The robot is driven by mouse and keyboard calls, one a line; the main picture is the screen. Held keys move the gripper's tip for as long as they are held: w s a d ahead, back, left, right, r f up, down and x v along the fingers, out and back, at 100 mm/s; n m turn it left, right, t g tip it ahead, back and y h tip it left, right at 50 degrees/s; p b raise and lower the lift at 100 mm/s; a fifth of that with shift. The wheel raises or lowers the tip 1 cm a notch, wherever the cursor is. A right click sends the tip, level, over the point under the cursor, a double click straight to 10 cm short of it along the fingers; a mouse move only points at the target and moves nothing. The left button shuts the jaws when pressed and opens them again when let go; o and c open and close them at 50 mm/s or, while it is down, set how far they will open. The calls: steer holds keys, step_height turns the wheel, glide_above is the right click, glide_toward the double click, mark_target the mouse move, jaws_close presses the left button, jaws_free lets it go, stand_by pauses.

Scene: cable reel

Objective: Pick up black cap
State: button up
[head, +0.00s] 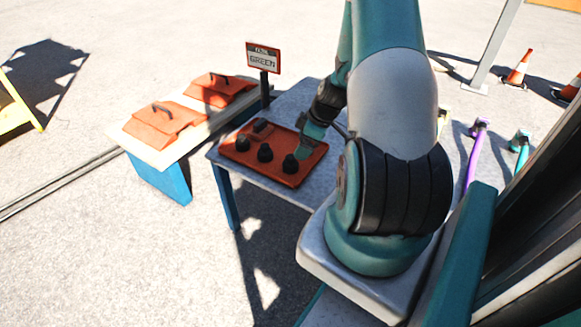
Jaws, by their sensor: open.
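Several small black caps stand on an orange tray (276,175) on the grey table. One black cap (242,143) is at the left, one black cap (265,153) is in the middle, and one black cap (290,163) is at the right. A further dark piece (261,125) lies towards the back of the tray. My gripper (304,152) points down over the tray's right side, close to the right cap. It is open. My arm partly hides its fingers, and I cannot tell whether they touch the cap.
A sign reading GREEN (263,60) stands on a post behind the tray. A lower bench with orange lids (165,125) is at the left. Purple (477,150) and teal (521,150) handled items are at the right. Traffic cones (518,68) stand far right.

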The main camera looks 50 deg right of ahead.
mark_target(290, 161)
steer(key=x, duration=0.3)
steer(key=b+x, duration=0.1)
steer(key=x, duration=0.1)
steer(key=b+x, duration=0.1)
steer(key=x, duration=0.2)
steer(key=shift+w+a+f, duration=0.2)
steer(key=shift+w+a, duration=0.05)
steer(key=shift+w, duration=0.15)
steer(key=shift+r, duration=0.1)
steer(key=c, duration=1.1)
steer(key=shift+r, duration=0.1)
